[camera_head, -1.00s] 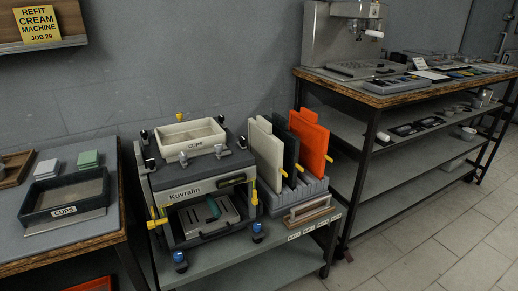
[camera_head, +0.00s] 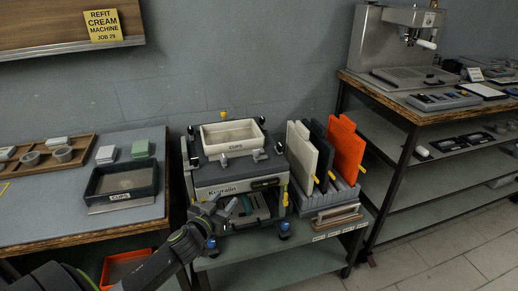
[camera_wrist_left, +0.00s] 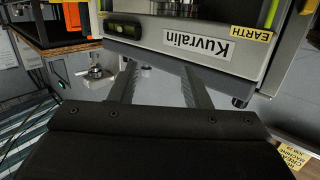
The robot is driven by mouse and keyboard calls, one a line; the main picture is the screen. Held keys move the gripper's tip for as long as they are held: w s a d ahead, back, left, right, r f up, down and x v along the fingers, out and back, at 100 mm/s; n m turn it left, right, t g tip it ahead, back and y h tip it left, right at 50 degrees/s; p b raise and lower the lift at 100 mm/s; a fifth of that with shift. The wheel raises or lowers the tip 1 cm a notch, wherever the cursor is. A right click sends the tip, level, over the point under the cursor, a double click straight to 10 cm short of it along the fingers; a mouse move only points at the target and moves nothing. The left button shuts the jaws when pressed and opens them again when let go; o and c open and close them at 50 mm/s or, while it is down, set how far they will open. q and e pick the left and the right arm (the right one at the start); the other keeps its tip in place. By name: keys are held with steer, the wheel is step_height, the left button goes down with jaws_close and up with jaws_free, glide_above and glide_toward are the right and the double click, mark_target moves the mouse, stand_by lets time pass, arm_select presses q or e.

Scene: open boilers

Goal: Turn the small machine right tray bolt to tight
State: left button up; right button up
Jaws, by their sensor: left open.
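The small machine (camera_head: 224,188), labelled Kuvralin, stands on a low grey cart. A cream tray (camera_head: 234,149) labelled CUPS sits on its top. Two small grey bolt-like fittings are at the tray's front edge, a left one (camera_head: 224,160) and a right one (camera_head: 257,156); their tightness cannot be told. My left gripper (camera_head: 238,203) is in front of the machine's lower front, below the tray. The tray bolts cannot be made out there. My right gripper is not in view.
Cream, dark and orange panels (camera_head: 345,150) stand in a rack right of the machine. A dark CUPS tray (camera_head: 122,199) is on the left table. An espresso machine (camera_head: 396,40) stands on the right bench. Open floor lies at the lower right.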

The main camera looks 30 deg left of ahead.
arm_select(q)
steer(key=t+h, duration=0.1)
glide_toward(255, 157)
steer(key=shift+m+t, duration=0.3)
steer(key=w+p, duration=0.1)
steer(key=w, duration=0.2)
steer(key=w+p, duration=0.1)
steer(key=w, duration=0.2)
steer(key=w+p, duration=0.1)
steer(key=w, duration=0.1)
steer(key=shift+w+a+p, duration=0.4)
steer(key=shift+w+r, duration=0.1)
steer(key=shift+w, duration=0.8)
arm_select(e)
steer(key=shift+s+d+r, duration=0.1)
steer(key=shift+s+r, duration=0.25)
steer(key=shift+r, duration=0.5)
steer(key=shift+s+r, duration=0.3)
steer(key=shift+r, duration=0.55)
